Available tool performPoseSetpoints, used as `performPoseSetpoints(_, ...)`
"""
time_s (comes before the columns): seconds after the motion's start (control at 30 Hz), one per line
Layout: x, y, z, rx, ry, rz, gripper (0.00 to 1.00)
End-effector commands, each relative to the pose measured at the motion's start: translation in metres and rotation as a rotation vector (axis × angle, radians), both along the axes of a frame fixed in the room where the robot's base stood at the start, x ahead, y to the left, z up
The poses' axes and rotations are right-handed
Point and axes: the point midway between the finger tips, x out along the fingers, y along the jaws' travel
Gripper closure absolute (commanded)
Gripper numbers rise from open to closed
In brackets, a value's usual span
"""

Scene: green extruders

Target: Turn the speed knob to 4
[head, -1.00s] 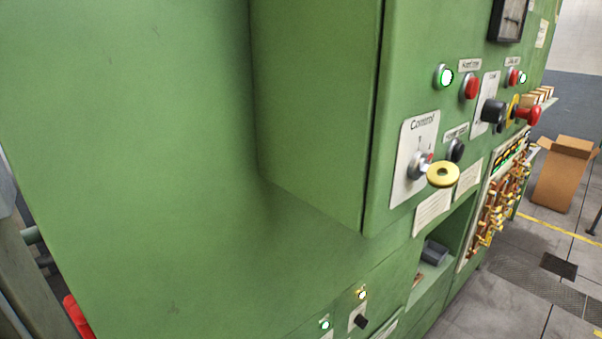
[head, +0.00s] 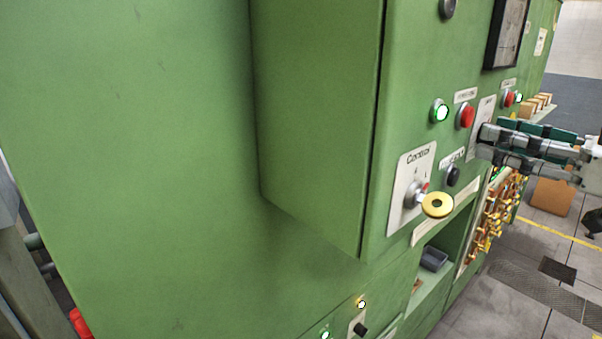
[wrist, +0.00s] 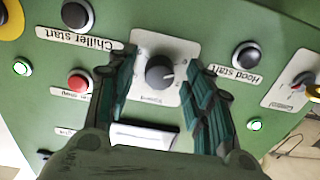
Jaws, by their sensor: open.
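The speed knob (wrist: 160,72) is a round black knob on a white scale plate (wrist: 148,44) in the wrist view. The plate's print appears upside down and the numbers are too small to read. My gripper (wrist: 160,88) is open, with one green-padded finger on each side of the knob and a visible gap to it. In the head view my gripper (head: 484,142) reaches in from the right to the panel, its fingertips at the plate. The fingers hide the knob there.
A yellow-tagged key switch (head: 437,205) sticks out from the Control plate (head: 404,190). Around the knob are a Chiller start button (wrist: 77,14), a Hood start button (wrist: 246,55), a red button (wrist: 78,82) and green lamps. A cardboard box (head: 552,197) stands on the floor.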

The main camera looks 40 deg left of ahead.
Motion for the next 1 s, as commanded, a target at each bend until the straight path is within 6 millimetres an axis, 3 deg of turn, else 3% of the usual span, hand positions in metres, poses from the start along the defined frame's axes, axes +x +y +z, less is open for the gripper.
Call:
performPoseSetpoints(0.13, 0.0021, -0.0002, -0.0002, 0.000, 0.000, -0.001, 0.53)
performPoseSetpoints(0.33, 0.0020, -0.0003, -0.0001, 0.000, 0.000, 0.000, 0.96)
performPoseSetpoints(0.7, 0.0018, -0.0003, -0.0004, 0.002, 0.028, 0.000, 0.97)
performPoseSetpoints(1.0, 0.0015, -0.0003, -0.0010, 0.016, 0.199, 0.000, 0.97)
